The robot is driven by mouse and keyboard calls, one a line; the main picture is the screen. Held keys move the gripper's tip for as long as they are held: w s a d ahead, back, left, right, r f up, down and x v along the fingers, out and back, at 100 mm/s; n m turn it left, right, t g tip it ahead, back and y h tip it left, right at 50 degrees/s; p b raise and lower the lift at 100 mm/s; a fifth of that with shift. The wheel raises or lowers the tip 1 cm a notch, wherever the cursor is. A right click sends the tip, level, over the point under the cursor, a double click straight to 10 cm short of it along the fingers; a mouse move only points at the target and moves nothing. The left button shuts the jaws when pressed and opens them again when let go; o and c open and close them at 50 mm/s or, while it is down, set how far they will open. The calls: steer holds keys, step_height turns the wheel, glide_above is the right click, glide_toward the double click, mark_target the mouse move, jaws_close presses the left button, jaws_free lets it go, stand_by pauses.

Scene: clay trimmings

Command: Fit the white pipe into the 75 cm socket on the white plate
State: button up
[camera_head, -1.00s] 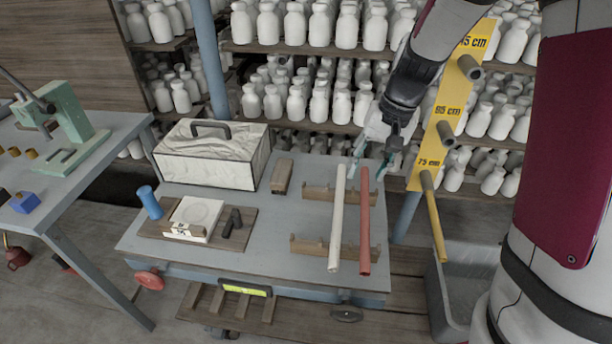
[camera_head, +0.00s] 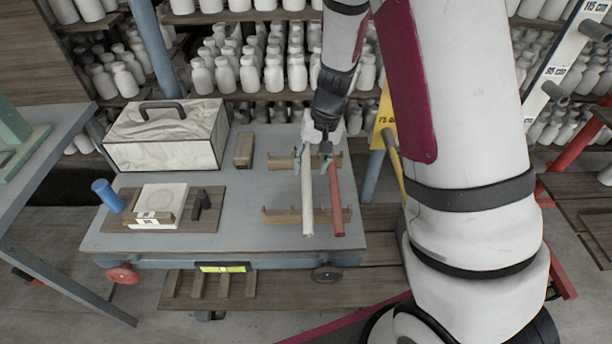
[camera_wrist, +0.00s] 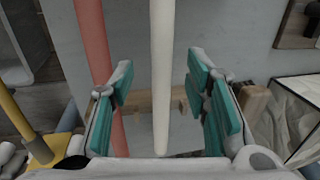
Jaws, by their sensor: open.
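The white pipe (camera_head: 308,205) lies across two notched wooden rests (camera_head: 290,215) on the grey cart, left of the red pipe (camera_head: 336,205). My gripper (camera_head: 312,166) is open at the pipes' far part. In the wrist view, the white pipe (camera_wrist: 162,50) runs between the teal finger pads of my gripper (camera_wrist: 160,85), with a gap on each side. The white plate (camera_head: 562,58) stands at the right, with 115 cm and 95 cm labels and sockets showing. Its lower part is hidden; I see no 75 cm socket on it.
A yellow plate (camera_head: 385,112) stands behind the cart, partly hidden by my arm, with a yellow pipe (camera_head: 397,160) at its socket.

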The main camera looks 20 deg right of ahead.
mark_target(307, 173)
steer(key=f, duration=0.3)
steer(key=shift+w+a+f, duration=0.1)
steer(key=shift+w+a, duration=0.1)
steer(key=shift+a, duration=0.15)
jaws_close()
